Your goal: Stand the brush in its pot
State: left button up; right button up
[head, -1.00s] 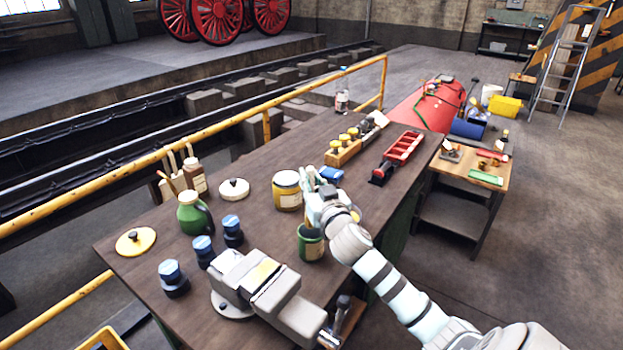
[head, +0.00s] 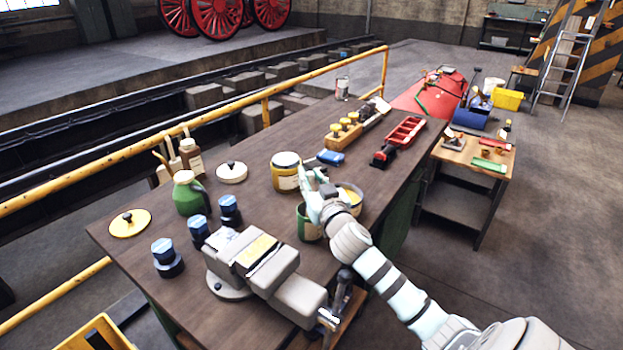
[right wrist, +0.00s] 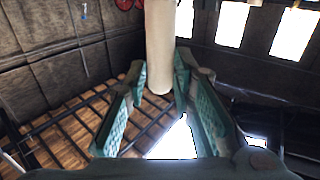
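The pot, a green tin with a pale label (head: 308,229), stands on the bench beside the vise. My right gripper (head: 312,187) is just above and behind its rim, and my arm covers part of the rim. In the right wrist view the brush's pale round handle (right wrist: 160,45) runs from the top edge to its blunt end between the fingers (right wrist: 160,85), which look shut on it. The bristles are out of that view, and the gripper hides the brush in the head view. I cannot tell whether the bristles are inside the pot. My left gripper is not in view.
The grey vise (head: 252,262) stands left of the pot. A yellow jar (head: 285,172) is behind it, and an open yellow tin (head: 352,197) is close to my right wrist. A yellow rail (head: 215,118) runs behind the bench.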

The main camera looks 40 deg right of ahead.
jog(key=shift+o, duration=1.1)
notch_tip(320, 180, up, 10)
dwell(0.4)
